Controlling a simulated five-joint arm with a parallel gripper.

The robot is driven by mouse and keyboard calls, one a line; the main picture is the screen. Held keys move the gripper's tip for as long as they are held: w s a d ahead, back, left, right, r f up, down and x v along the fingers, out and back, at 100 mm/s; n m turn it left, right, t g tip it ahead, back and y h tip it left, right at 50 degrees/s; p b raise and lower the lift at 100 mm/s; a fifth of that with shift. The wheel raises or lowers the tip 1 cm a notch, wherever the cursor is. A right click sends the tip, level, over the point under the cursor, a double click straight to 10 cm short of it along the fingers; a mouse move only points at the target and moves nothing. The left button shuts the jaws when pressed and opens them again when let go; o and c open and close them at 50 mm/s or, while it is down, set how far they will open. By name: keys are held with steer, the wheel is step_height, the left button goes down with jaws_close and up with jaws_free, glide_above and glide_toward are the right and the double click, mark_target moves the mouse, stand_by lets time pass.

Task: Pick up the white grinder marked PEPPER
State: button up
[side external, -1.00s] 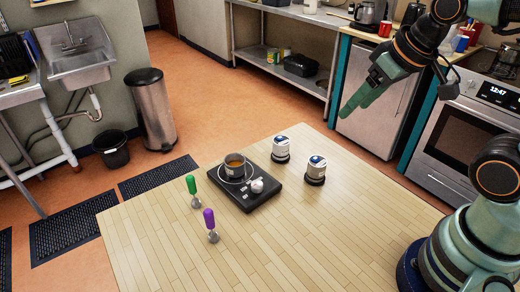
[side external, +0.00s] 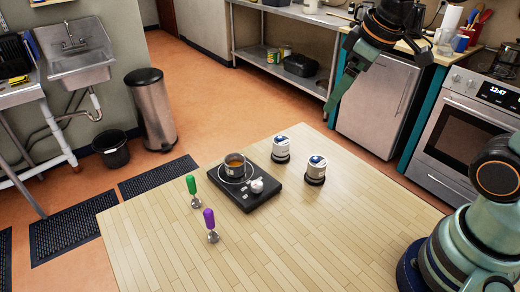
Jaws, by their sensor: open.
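Two white grinders with dark bases stand upright on the wooden table. One grinder (side external: 281,149) is behind the black plate's right end, and the other grinder (side external: 316,169) is a little to its right and nearer. Each has a blue mark on top. The lettering is too small to read, so I cannot tell which is marked PEPPER. My gripper (side external: 333,108) is open and empty, high above the table's far right side, up and to the right of both grinders. It points down and touches nothing.
A black hot plate (side external: 262,197) holds a small pot (side external: 235,168) and a small white item (side external: 257,185). The table's front and right (side external: 330,245) are clear.

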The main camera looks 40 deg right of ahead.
steer(key=w+f+n+g, duration=0.2)
steer(key=w+f+n, duration=0.2)
steer(key=w+n, duration=0.5)
steer(key=n+g, duration=0.2)
steer(key=n, duration=0.4)
glide_toward(281, 141)
steer(key=shift+w+a+f, duration=0.1)
steer(key=shift+w+a, duration=0.05)
steer(key=shift+a, duration=0.1)
step_height(281, 141, down, 7)
steer(key=shift+w+f, duration=0.1)
steer(key=shift+d+f, duration=0.2)
steer(key=shift+f, duration=1.1)
steer(key=shift+d+f, duration=0.15)
steer(key=shift+f, duration=1.15)
jaws_close()
